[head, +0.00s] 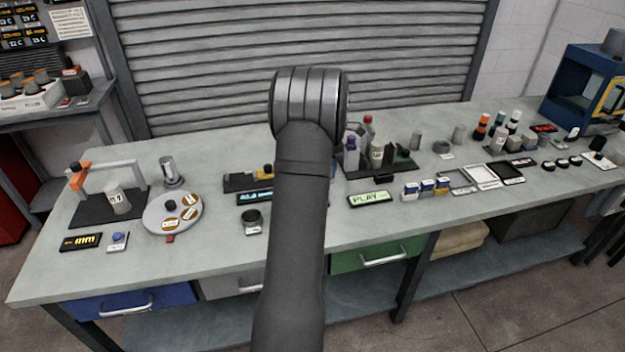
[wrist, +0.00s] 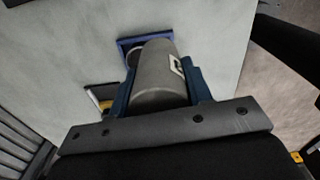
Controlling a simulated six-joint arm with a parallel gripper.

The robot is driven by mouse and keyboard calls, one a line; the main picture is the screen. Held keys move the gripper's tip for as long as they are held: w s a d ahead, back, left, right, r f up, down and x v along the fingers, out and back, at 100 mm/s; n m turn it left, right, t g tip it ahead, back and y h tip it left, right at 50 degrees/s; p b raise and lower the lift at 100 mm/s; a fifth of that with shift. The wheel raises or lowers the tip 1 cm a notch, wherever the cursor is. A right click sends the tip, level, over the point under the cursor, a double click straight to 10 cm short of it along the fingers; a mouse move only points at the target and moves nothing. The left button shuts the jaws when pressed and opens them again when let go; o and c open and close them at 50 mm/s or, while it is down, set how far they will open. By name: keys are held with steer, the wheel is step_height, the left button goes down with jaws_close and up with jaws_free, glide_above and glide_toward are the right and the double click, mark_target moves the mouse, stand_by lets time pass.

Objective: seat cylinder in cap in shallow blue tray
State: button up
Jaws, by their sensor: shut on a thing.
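My gripper (wrist: 165,82) is shut on a grey cylinder (wrist: 156,88) with a small white label, held between two dark blue fingers in the wrist view. Beyond the cylinder lies a shallow blue tray (wrist: 124,42), partly covered by it. A round, dark-rimmed thing, seemingly the cap (wrist: 131,57), shows in the tray beside the cylinder's left edge. I cannot tell how high the cylinder is above the tray. In the head view my arm hides the gripper, the cylinder and the tray.
A dark base with a yellow part (wrist: 103,100) lies left of the cylinder in the wrist view. In the head view, a round grey turntable (head: 158,222) is at left, and a PLAY sign (head: 370,198) and small bottles stand right of my arm. The bench (head: 150,268) is bare along its front left.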

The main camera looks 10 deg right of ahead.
steer(key=shift+w+a+f, duration=0.65)
steer(key=shift+w+f, duration=0.05)
steer(key=shift+f, duration=0.5)
steer(key=shift+w+a+f, duration=0.6)
steer(key=shift+w+f, duration=0.1)
steer(key=shift+f, duration=0.5)
steer(key=shift+w+a+f, duration=0.65)
steer(key=shift+w+f, duration=0.05)
steer(key=shift+f, duration=0.5)
steer(key=shift+f, duration=0.15)
steer(key=o, duration=1.3)
step_height(320, 180, up, 12)
